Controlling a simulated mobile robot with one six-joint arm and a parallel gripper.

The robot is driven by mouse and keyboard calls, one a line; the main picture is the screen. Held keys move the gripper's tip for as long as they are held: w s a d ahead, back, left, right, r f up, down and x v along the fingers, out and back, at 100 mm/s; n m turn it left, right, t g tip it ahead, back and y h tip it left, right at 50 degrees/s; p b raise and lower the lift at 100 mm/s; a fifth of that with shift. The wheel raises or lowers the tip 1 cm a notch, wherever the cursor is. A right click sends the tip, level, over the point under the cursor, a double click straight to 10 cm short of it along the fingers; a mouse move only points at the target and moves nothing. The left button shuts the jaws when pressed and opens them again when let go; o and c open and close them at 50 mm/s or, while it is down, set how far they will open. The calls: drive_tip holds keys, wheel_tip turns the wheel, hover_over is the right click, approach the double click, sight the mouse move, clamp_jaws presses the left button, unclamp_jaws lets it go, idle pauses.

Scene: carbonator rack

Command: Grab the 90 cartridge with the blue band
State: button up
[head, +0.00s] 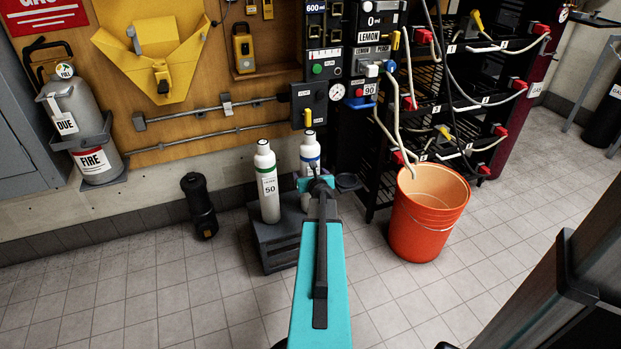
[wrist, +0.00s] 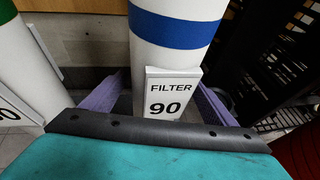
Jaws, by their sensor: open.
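The 90 cartridge (wrist: 176,62) is a white cylinder with a blue band and a tag reading "FILTER 90" in the wrist view. In the head view its upper part (head: 309,148) shows behind my arm, on a low dark stand (head: 276,238). My gripper (wrist: 165,95) is open, with one purple finger on each side of the cartridge. I cannot tell whether the fingers touch it. The 50 cartridge (head: 267,184), white with a green band, stands upright to its left; part of it also shows in the wrist view (wrist: 22,75).
An orange bucket (head: 425,225) stands on the floor to the right, beside a black rack with hoses (head: 440,110). A black cylinder (head: 199,205) stands on the floor at the left. A wooden wall panel is close behind the cartridges. The tiled floor at the front left is clear.

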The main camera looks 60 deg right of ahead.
drive_tip(key=shift+c, duration=0.3)
drive_tip(key=c, duration=1.4)
drive_tip(key=shift+c, duration=0.3)
